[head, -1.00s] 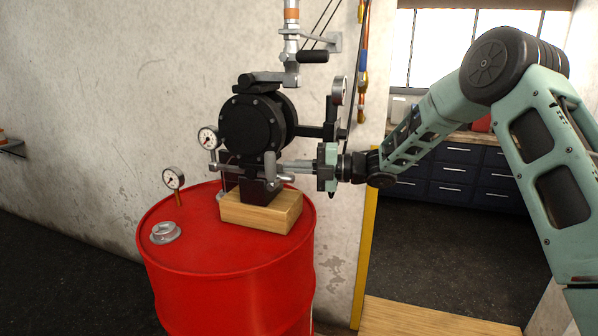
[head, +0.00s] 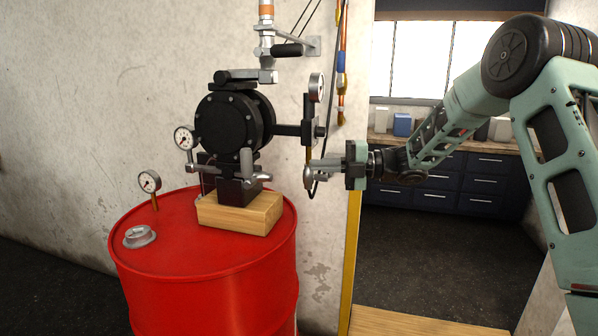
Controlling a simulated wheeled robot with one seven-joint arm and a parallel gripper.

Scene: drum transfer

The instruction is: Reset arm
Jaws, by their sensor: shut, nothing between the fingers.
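My gripper (head: 312,172) is in the middle of the head view, at the end of my green arm that reaches in from the right. Its fingers point left and are shut with nothing held. The gripper is to the right of the black pump (head: 232,125), with a visible gap between the fingertips and the pump's lower valve handle (head: 247,163). The fingers are partly seen side-on.
The pump stands on a wooden block (head: 240,213) on a red drum (head: 200,275). A pipe with a valve (head: 290,50) hangs above. Blue drawers (head: 450,185) stand in the room behind; floor there is open.

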